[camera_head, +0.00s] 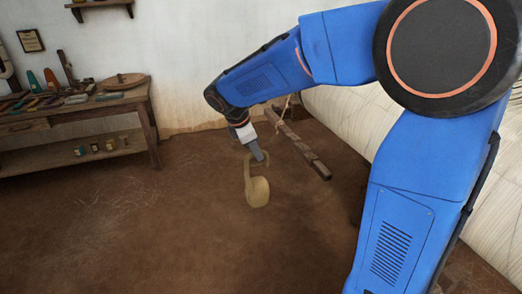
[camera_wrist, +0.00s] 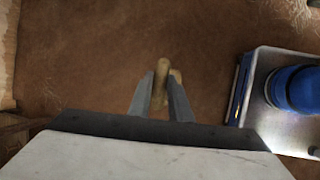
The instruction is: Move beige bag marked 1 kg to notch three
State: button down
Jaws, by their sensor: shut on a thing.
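The beige bag (camera_head: 257,192) hangs upright from its loop handle below my gripper (camera_head: 258,158). My gripper is shut on the handle and holds the bag above the brown floor. In the wrist view the jaws (camera_wrist: 163,95) close around the beige handle (camera_wrist: 162,68), with part of the bag behind. No 1 kg mark can be read. A dark wooden beam (camera_head: 303,150) slants just to the right of and behind the bag, apart from it, with a cord at its upper end. Its notches are too small to make out or number.
A wooden workbench (camera_head: 148,125) with tools on top and small jars (camera_head: 95,147) on its lower shelf stands at the left. A pale cloth-like surface (camera_head: 345,113) slopes along the right, partly behind my arm. The brown floor (camera_head: 130,225) at front left is clear.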

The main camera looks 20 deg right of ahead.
aim_at(243, 155)
jog(key=shift+a+r, duration=0.15)
jog(key=shift+a, duration=1.2)
jog(key=shift+a+r, duration=0.15)
jog(key=shift+a, duration=1.15)
jog(key=shift+a, duration=0.1)
